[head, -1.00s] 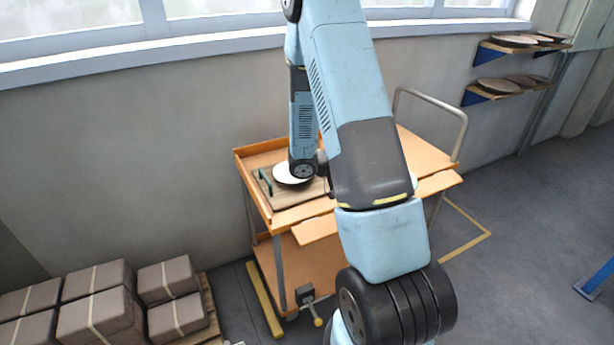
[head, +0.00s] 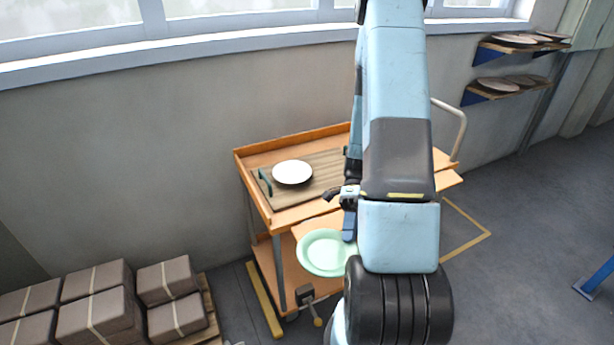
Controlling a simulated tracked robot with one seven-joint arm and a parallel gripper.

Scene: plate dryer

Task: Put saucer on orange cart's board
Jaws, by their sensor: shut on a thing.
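My gripper (head: 349,230) is partly hidden behind my arm, and is shut on the rim of a pale green dish (head: 325,253). The dish is held at its right side, its round face showing, in front of the orange cart's near edge. The orange cart (head: 249,183) stands against the wall. On its top lies a wooden board (head: 318,177) with a dark green handle at its left end. A white round dish (head: 292,172) rests on the board's left part. The board's right end is hidden by my arm.
Right of the white dish, the board shows a bare stretch. The cart has a raised left and back rim, and a push handle (head: 462,125) at right. Strapped boxes (head: 95,318) stand lower left. Wall shelves (head: 505,90) with several plates hang upper right.

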